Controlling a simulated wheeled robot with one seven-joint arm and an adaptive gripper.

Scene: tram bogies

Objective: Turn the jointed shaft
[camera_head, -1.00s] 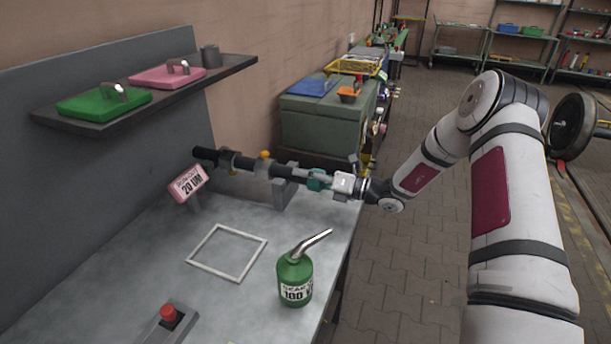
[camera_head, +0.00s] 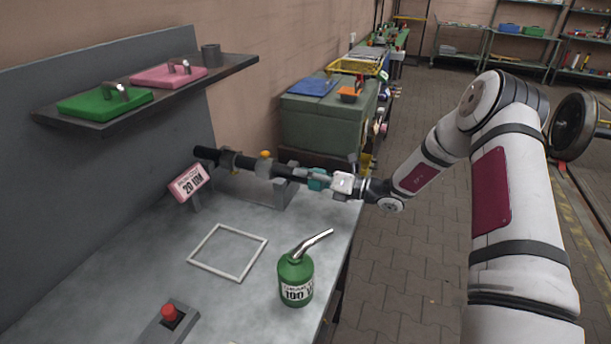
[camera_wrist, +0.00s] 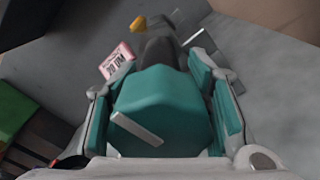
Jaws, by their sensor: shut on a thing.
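The jointed shaft (camera_head: 248,165) is a dark rod lying level above the back of the grey workbench, carried on grey supports. A yellow-orange knob (camera_head: 265,155) sits on top of it, and the knob also shows in the wrist view (camera_wrist: 138,24). Its near end is a teal piece (camera_wrist: 160,105) with a pale raised stripe on its face. My gripper (camera_head: 318,179) is shut on this teal end, with teal-padded fingers on both sides of it in the wrist view. The far part of the shaft is partly hidden behind the teal end there.
A pink sign reading 20 UM (camera_head: 188,183) stands beside the shaft. A green oil can (camera_head: 295,279), a white square frame (camera_head: 227,252) and a red button (camera_head: 169,313) are on the bench. A shelf (camera_head: 150,95) with green and pink blocks hangs at left.

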